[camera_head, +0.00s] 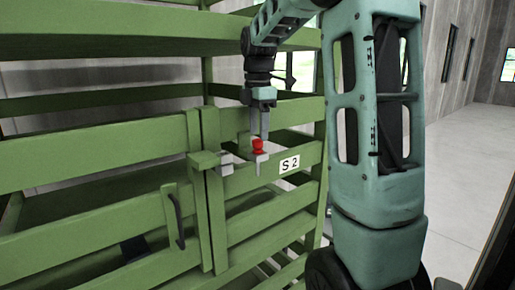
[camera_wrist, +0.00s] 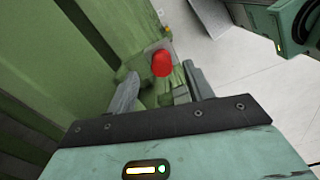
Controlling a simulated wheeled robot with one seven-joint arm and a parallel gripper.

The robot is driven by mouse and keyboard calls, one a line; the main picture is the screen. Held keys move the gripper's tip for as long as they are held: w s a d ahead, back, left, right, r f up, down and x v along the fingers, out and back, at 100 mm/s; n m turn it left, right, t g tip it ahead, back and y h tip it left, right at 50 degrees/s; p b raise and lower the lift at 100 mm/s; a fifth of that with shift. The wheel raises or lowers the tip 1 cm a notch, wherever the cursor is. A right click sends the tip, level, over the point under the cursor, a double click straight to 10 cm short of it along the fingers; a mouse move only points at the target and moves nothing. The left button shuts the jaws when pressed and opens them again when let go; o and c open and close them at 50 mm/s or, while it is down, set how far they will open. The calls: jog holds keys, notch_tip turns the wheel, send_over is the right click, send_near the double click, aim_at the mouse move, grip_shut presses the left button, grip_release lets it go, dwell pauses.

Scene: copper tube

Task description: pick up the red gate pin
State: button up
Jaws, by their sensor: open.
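The red gate pin (camera_head: 258,146) stands upright at a small grey bracket (camera_head: 262,160) on the green gate, left of the S2 label. In the wrist view its red head (camera_wrist: 162,63) shows between the lines of the two fingers, near their tips. My gripper (camera_head: 260,133) points down just above the pin, open and empty. In the wrist view my gripper (camera_wrist: 160,73) has its fingers apart, one on each side of the pin's head. The pin's lower part is hidden by its head and the bracket.
A green latch bar (camera_head: 205,159) and a second grey bracket (camera_head: 225,164) sit left of the pin. A dark handle (camera_head: 175,220) is on the left gate panel. The S2 label (camera_head: 290,164) is to the right. Green rails surround the pin; open floor (camera_head: 465,150) lies right.

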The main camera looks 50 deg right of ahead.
aim_at(258, 140)
jog(key=shift+a+f+p, duration=0.15)
jog(key=shift+f+p, duration=0.55)
jog(key=shift+f, duration=1.35)
jog(key=c, duration=1.1)
jog(key=shift+r, duration=0.1)
notch_tip(258, 140, up, 12)
jog(key=b, duration=0.2)
jog(key=s+a+b, duration=0.4)
jog(key=s+b, duration=0.4)
jog(key=s, duration=0.9)
jog(key=shift+s, duration=0.3)
